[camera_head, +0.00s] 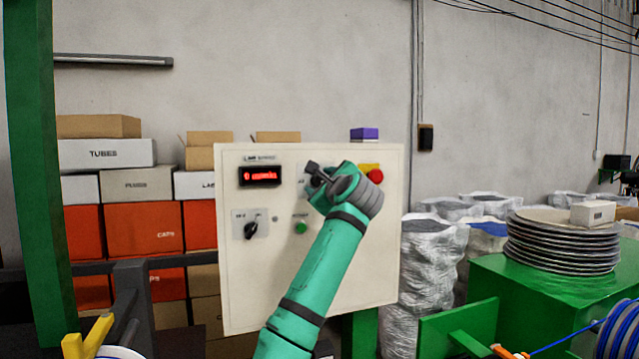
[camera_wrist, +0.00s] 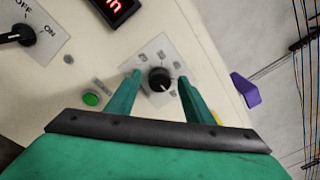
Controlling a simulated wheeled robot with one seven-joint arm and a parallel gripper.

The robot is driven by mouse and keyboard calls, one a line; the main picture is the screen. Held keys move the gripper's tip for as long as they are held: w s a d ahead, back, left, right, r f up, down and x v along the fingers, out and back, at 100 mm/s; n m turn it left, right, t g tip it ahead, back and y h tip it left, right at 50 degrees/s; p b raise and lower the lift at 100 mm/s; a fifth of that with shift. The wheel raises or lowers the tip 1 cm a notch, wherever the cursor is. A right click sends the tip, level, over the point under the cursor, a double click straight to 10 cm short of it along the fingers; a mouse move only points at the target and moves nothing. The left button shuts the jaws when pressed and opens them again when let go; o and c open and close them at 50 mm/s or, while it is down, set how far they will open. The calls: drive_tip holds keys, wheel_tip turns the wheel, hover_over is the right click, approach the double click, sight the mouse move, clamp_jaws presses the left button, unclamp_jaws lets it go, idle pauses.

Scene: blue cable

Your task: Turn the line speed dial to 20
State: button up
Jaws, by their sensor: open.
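The line speed dial (camera_wrist: 160,79) is a round black knob on a pale scale plate, seen in the wrist view. Its white pointer mark is on the lower right side of the knob. My gripper (camera_wrist: 158,75) is open, with one green finger on each side of the dial and gaps between the fingers and the knob. In the head view my gripper (camera_head: 318,178) is in front of the control panel (camera_head: 350,270) and covers most of the dial. The red display (camera_head: 261,176) reads 0 with small unit letters.
A black rotary switch (camera_head: 251,230) with OFF and ON marks is on the panel's lower left. A green button (camera_head: 301,227) sits below the dial, and a red emergency button (camera_head: 376,176) is to its right. A purple box (camera_head: 364,134) is at the panel's top edge.

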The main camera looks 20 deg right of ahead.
drive_tip(key=shift+w, duration=0.45)
drive_tip(key=c, duration=1)
drive_tip(key=shift+c, duration=0.2)
